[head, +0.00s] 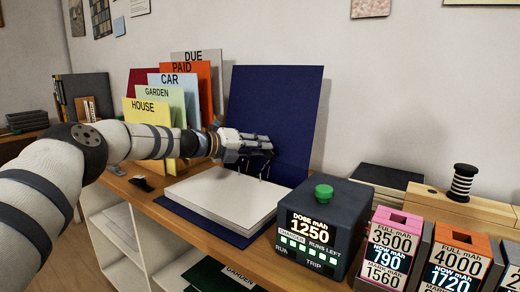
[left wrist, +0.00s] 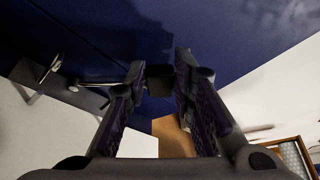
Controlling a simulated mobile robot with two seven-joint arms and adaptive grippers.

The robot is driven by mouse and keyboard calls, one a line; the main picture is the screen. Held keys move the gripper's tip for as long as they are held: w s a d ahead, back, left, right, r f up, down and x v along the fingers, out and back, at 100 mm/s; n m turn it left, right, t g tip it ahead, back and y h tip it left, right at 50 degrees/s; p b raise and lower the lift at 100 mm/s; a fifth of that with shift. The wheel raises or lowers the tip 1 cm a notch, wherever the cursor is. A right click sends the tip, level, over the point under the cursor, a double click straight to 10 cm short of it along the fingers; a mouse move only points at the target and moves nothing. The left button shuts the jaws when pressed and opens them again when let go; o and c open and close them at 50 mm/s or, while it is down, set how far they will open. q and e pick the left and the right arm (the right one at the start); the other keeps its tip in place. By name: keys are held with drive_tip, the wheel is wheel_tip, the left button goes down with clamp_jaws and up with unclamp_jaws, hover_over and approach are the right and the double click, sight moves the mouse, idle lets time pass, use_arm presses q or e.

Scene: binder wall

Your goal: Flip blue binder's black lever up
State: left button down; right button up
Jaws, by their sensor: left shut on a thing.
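The blue binder (head: 282,108) stands open on the desk, its cover upright against the wall and a thick stack of white paper (head: 222,196) lying in it. My left gripper (head: 266,158) is at the binder's fold, behind the paper. In the left wrist view, the fingers of my left gripper (left wrist: 160,76) are closed around a small black piece, the black lever (left wrist: 158,84). Metal ring parts (left wrist: 42,80) show to the left there. The lever is hidden behind the gripper in the head view. My right gripper is out of view.
A dark box with a green knob (head: 324,193) stands right of the binder. Pink (head: 392,240) and orange (head: 458,258) labelled blocks stand farther right. Upright coloured folders (head: 148,112) stand left, close to my left forearm. A dark object (head: 142,184) lies at the desk's front edge.

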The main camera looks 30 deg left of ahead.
use_arm(q)
drive_tip(key=shift+r, duration=0.2)
idle(0.3)
drive_tip(key=c, duration=1.4)
unclamp_jaws()
drive_tip(key=shift+f, duration=0.1)
drive_tip(key=shift+o, duration=0.2)
drive_tip(key=shift+s, duration=0.1)
drive_tip(key=v, duration=1.2)
